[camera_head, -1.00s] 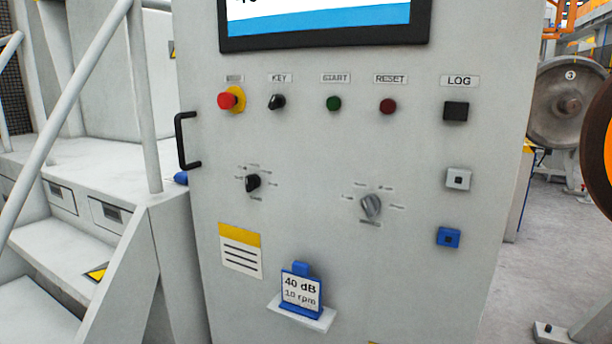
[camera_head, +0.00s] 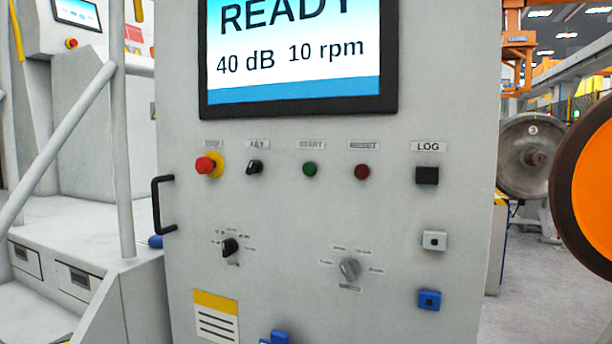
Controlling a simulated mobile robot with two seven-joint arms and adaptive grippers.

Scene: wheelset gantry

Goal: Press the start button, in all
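The green start button (camera_head: 310,169) is on the grey control cabinet (camera_head: 290,215), under the label START. It sits between the black key switch (camera_head: 254,167) and the dark red reset button (camera_head: 362,172). The screen (camera_head: 295,50) above reads READY, 40 dB and 10 rpm. Neither of my grippers is in view, and nothing touches the start button.
A red stop knob (camera_head: 208,165) on a yellow base is at the left of the row. A black handle (camera_head: 160,205) juts from the cabinet's left edge. Stairs with a white railing (camera_head: 65,140) stand left. An orange-faced wheel (camera_head: 595,190) is at right.

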